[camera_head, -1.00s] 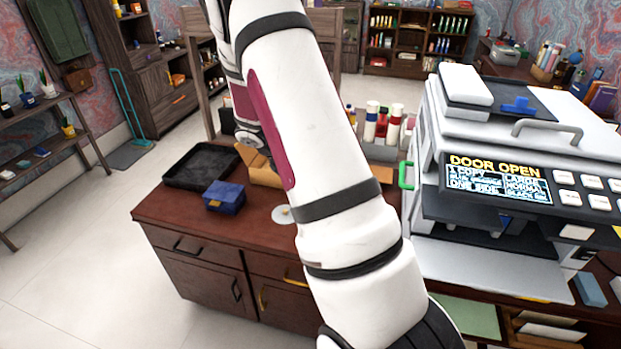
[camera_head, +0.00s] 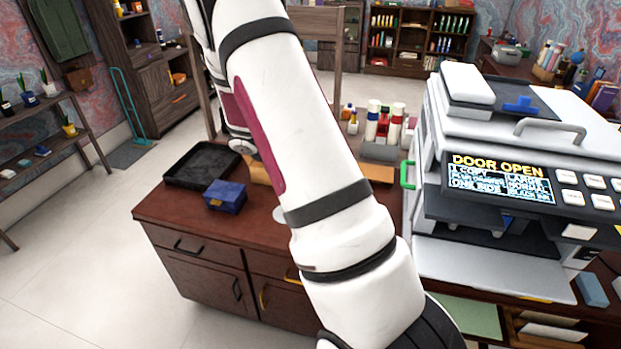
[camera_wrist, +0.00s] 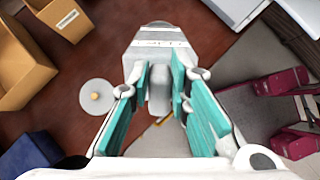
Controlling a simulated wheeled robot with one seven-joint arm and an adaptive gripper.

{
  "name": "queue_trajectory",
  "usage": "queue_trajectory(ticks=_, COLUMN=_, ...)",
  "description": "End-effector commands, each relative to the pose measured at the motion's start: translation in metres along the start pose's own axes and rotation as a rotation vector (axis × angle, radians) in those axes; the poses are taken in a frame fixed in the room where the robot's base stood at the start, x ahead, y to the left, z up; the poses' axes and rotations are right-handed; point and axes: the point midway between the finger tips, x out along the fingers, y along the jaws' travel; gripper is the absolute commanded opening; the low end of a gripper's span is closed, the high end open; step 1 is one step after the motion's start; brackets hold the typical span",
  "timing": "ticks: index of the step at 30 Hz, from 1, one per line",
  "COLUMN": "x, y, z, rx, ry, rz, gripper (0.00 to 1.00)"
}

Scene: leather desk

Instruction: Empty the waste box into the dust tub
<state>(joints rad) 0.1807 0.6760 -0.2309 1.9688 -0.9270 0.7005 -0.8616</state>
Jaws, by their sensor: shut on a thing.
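My gripper (camera_wrist: 160,86) has teal pads and is shut on the grey grip of a pale grey box, which I take for the waste box (camera_wrist: 160,40). The waste box is held over the brown desk and shows a small marking on its top; its inside is not visible. In the head view my arm hides the gripper and box. I cannot pick out the dust tub for sure. A round white lid with a tan knob (camera_wrist: 97,97) lies on the desk, left of the gripper in the wrist view; its edge also shows in the head view (camera_head: 279,214).
The copier (camera_head: 470,190) at right reads DOOR OPEN. A black tray (camera_head: 203,165) and blue box (camera_head: 225,196) are on the desk's left (camera_head: 175,212). Open cardboard boxes (camera_wrist: 22,70) stand left in the wrist view. Red and white bottles (camera_head: 384,122) stand behind my arm.

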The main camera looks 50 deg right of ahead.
Motion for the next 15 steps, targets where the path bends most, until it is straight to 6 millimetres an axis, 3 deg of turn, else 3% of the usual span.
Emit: queue_trajectory(ticks=15, x=-0.004, y=0.001, z=-0.019, rx=-0.003, ry=-0.105, rz=-0.002, gripper=0.0)
